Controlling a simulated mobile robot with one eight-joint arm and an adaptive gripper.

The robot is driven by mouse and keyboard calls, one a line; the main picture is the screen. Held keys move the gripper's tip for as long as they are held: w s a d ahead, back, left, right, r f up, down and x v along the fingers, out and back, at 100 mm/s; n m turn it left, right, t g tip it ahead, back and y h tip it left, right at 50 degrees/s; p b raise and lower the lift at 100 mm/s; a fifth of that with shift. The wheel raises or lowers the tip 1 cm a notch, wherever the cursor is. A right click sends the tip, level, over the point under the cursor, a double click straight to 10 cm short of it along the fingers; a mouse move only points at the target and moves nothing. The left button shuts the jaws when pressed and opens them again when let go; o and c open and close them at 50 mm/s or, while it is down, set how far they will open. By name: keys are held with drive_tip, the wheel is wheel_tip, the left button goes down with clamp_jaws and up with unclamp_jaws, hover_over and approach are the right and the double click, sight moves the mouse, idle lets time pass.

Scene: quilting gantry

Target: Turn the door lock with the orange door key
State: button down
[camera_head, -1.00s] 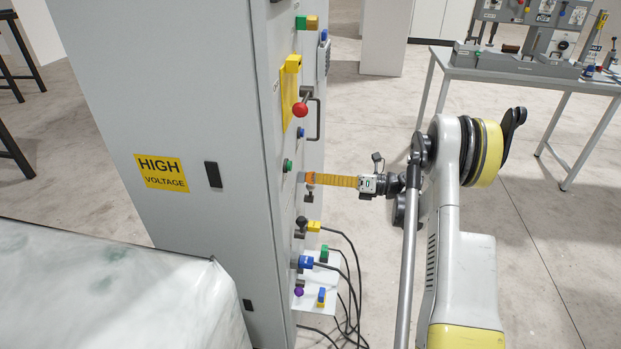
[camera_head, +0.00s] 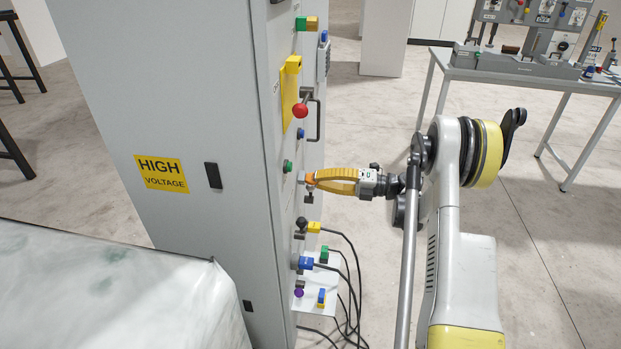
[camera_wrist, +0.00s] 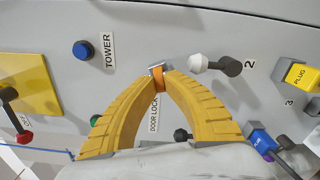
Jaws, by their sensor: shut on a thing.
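The orange door key (camera_wrist: 158,82) stands in the door lock (camera_wrist: 156,67), a small grey metal piece on the cabinet panel, beside the label DOOR LOCK (camera_wrist: 154,114). My gripper (camera_wrist: 157,77) has its two yellow fingers bowed, with their tips shut on the key. In the head view, my gripper (camera_head: 312,178) reaches in from the right to the cabinet's panel. A bit of the orange key (camera_head: 309,179) shows there at the fingertips. The fingers hide much of the key, and how far it sits in the lock cannot be seen.
The grey cabinet (camera_head: 170,110) carries a red-knobbed handle (camera_head: 300,110) above and a green button (camera_head: 287,166) beside my fingers. Plugs with black cables (camera_head: 345,245) hang below.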

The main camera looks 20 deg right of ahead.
drive_tip(key=shift+m, duration=0.3)
drive_tip(key=m, duration=0.2)
drive_tip(key=shift+m, duration=0.3)
drive_tip(key=c, duration=1.9)
unclamp_jaws()
drive_tip(key=shift+m, duration=0.3)
drive_tip(key=shift+c, duration=0.2)
drive_tip(key=o, duration=0.5)
